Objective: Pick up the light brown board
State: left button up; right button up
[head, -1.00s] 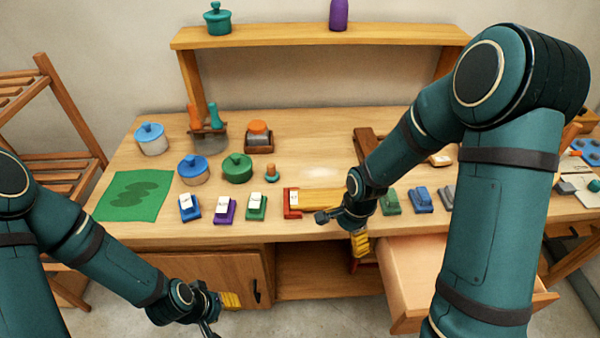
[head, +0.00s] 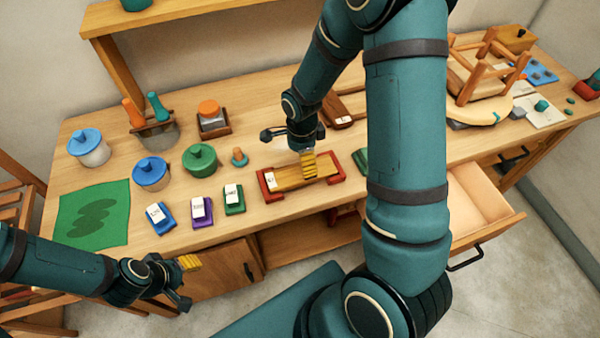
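The light brown board (head: 290,181) is a flat wooden strip lying near the front of the workbench, its ends in a red holder with a white label at its left end. My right gripper (head: 308,165) points down at the board's right half, with its yellow fingertips at or just above the board's top. I cannot tell whether they touch it or how far apart they are. My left gripper (head: 190,262) hangs in front of the bench at lower left, away from the board. It holds nothing visible, and its finger gap cannot be made out.
Blue, purple and green labelled blocks (head: 202,211) stand left of the board, with a small peg (head: 239,158) behind them. A darker brown board (head: 342,108) lies behind. An open drawer (head: 480,207) juts out at right. An upturned stool (head: 480,80) stands at the back right.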

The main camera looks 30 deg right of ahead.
aim_at(301, 171)
jog(key=shift+f, duration=3.6)
jog(key=c, duration=1.2)
